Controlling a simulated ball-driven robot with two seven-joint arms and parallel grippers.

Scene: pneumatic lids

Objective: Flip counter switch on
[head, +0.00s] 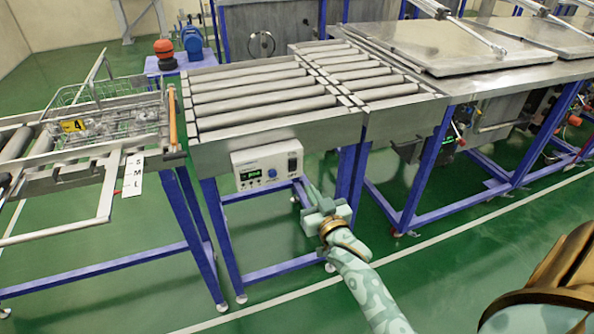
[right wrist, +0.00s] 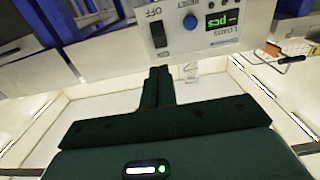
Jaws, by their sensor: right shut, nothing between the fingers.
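The counter (head: 265,171) is a pale box on the front of the roller conveyor, with a green lit display and a blue knob. Its dark rocker switch (head: 292,163) is at the box's right end. In the right wrist view the counter (right wrist: 208,35) appears upside down, with the black switch (right wrist: 158,34) beside the word OFF. My right gripper (head: 307,190) is shut and empty, just below and in front of the switch end. In the wrist view its closed fingertips (right wrist: 160,72) point at the switch, with no clear contact. My left gripper is out of view.
The roller conveyor (head: 265,127) stands above the counter on blue legs. A rack with a wire basket (head: 110,118) and an S-M-L label (head: 133,177) is at the left. A steel table (head: 465,85) is at the right. The green floor in front is open.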

